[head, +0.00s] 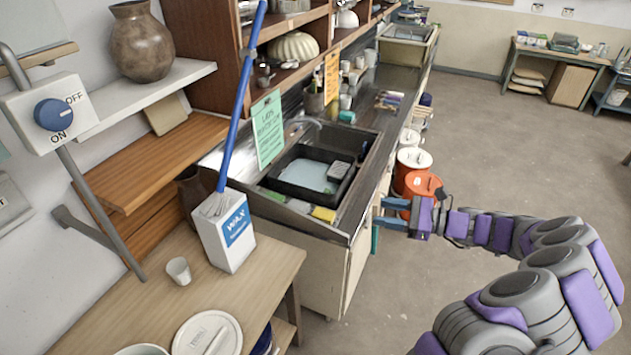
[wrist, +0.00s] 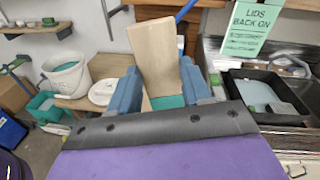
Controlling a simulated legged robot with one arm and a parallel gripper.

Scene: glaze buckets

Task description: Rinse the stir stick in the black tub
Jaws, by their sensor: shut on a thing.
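My gripper (head: 380,213) is at the right of the sink cabinet, beside the counter's front edge in the head view. In the wrist view its blue fingers (wrist: 158,92) are shut on the stir stick (wrist: 155,55), a flat pale wooden paddle with a teal part below. A teal end of the stick (head: 375,239) hangs under the gripper in the head view. The black tub (head: 298,196) sits in the sink with pale water in it. It also shows at the right of the wrist view (wrist: 237,92). The stick is outside the tub, apart from it.
A yellow sponge (head: 323,214) lies on the sink's front ledge. A green sign (head: 268,128) stands at the sink's left. A white wax box (head: 226,232) stands on the wooden table. Floor at right is open.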

